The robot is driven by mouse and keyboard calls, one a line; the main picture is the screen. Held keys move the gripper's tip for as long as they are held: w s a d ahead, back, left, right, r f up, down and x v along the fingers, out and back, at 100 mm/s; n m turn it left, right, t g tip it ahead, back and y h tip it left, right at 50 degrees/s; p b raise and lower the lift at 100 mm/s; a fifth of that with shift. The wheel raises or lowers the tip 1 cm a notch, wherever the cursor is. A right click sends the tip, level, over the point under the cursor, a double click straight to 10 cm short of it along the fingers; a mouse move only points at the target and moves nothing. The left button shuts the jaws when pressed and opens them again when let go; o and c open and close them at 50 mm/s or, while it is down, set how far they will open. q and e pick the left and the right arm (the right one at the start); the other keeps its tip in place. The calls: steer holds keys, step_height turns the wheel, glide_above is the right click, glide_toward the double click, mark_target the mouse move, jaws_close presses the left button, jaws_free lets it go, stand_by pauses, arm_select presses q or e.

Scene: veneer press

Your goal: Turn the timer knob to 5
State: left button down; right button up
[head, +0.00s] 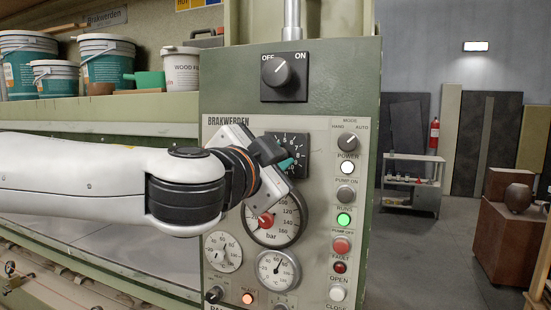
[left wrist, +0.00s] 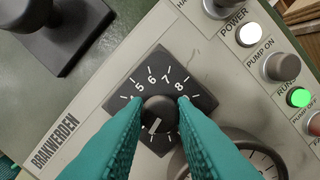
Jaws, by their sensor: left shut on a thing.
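The timer knob (left wrist: 158,112) is a dark round knob on a black square dial plate (left wrist: 155,68) with white numerals; 5, 6, 7 and 8 read clearly. The plate (head: 300,148) also shows in the head view, partly covered by my gripper. My left gripper (left wrist: 157,104) has its teal fingers on either side of the knob and is shut on it. In the head view my left gripper (head: 285,162) reaches the panel from the left. The knob's white mark lies on its lower part in the wrist view, away from the 5. The lower numerals are hidden by the fingers. My right gripper is not in view.
A large bar gauge (head: 290,222) sits just below the dial. An OFF/ON switch (head: 277,72) is above. Pump buttons and lamps line the right side, with the green RUN lamp (head: 344,220) lit. Buckets (head: 106,62) stand on a shelf at upper left.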

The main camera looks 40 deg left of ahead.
arm_select(q)
steer(key=shift+m+g+p, duration=0.45)
steer(key=shift+m+p, duration=1.45)
steer(key=shift+m, duration=3.15)
steer(key=shift+m+g+p, duration=0.45)
steer(key=shift+m+p, duration=1.45)
steer(key=shift+m, duration=3.15)
steer(key=c, duration=1.2)
jaws_free()
steer(key=shift+d+r, duration=0.1)
steer(key=shift+s, duration=0.1)
